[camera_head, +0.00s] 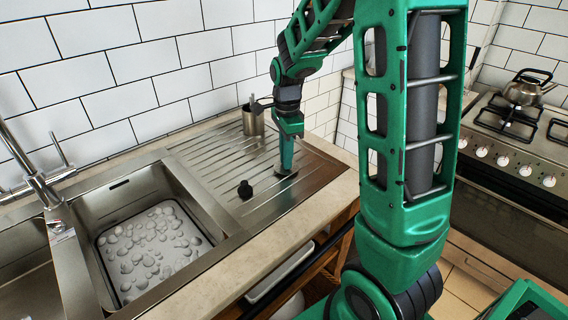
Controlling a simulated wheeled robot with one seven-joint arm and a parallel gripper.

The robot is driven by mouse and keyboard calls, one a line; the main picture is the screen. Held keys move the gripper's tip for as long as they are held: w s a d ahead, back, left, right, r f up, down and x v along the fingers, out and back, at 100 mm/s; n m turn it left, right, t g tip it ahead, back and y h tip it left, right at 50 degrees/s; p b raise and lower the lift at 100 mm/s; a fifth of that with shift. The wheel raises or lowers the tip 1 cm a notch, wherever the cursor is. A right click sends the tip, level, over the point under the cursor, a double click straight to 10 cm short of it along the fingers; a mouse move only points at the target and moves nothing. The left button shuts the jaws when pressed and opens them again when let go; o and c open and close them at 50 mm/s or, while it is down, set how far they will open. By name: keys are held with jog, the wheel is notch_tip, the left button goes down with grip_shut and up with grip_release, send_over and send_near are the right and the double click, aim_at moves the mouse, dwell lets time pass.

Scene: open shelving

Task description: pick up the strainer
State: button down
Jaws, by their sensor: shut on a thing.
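My gripper (286,168) points down at the right part of the ribbed metal drainboard, with its fingertips low, close to the surface. It is shut on a small, greyish metal thing at the fingertips, which I take to be the strainer (285,174). The fingers hide much of it, and I cannot tell whether it touches the drainboard.
A metal cup (253,122) stands at the back of the drainboard near the tiled wall. The sink basin (150,245) and tap (35,180) are at left. A kettle (524,91) stands on the stove at right. My arm crosses the view's middle.

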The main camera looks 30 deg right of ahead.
jog(key=shift+r, duration=0.1)
notch_tip(320, 180, up, 4)
jog(key=s+a+r, duration=0.4)
jog(key=a+r, duration=0.2)
jog(key=a, duration=0.5)
jog(key=shift+r, duration=0.4)
